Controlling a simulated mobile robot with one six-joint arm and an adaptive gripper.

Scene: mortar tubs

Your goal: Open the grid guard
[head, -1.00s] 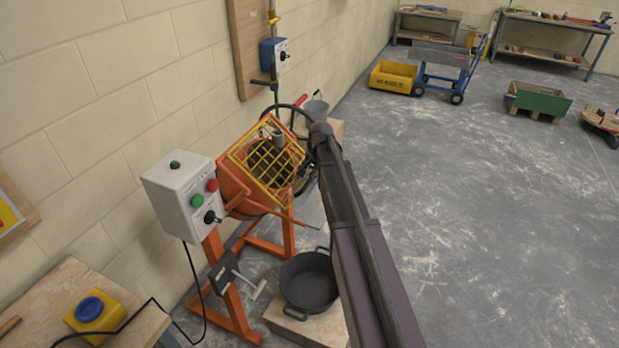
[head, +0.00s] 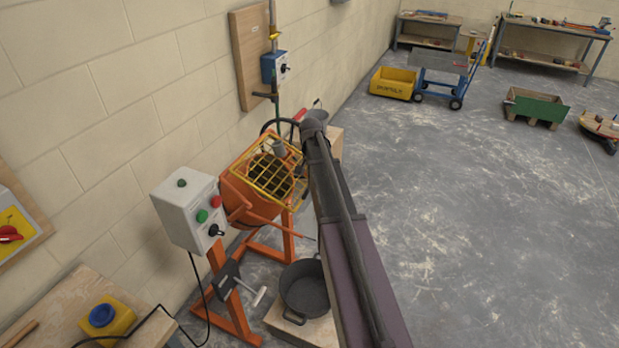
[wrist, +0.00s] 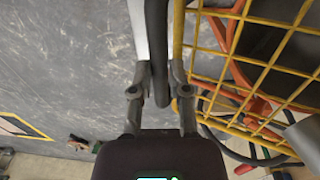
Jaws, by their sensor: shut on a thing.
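The yellow grid guard (head: 268,178) covers the mouth of the orange mixer drum (head: 236,204) in the head view. In the wrist view its bars (wrist: 262,62) fill the right side. My gripper (wrist: 160,78) is shut on a dark grey bar (wrist: 157,40) running alongside the guard's near edge. This bar looks like the guard's handle; its joint to the guard is not clear. In the head view my arm hides the gripper and the bar. Whether the guard is slightly raised from the drum, I cannot tell.
A grey control box (head: 188,208) stands left of the drum. A black tub (head: 304,288) sits on a low wooden platform below. A blue switch box (head: 275,68) hangs on the wall behind.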

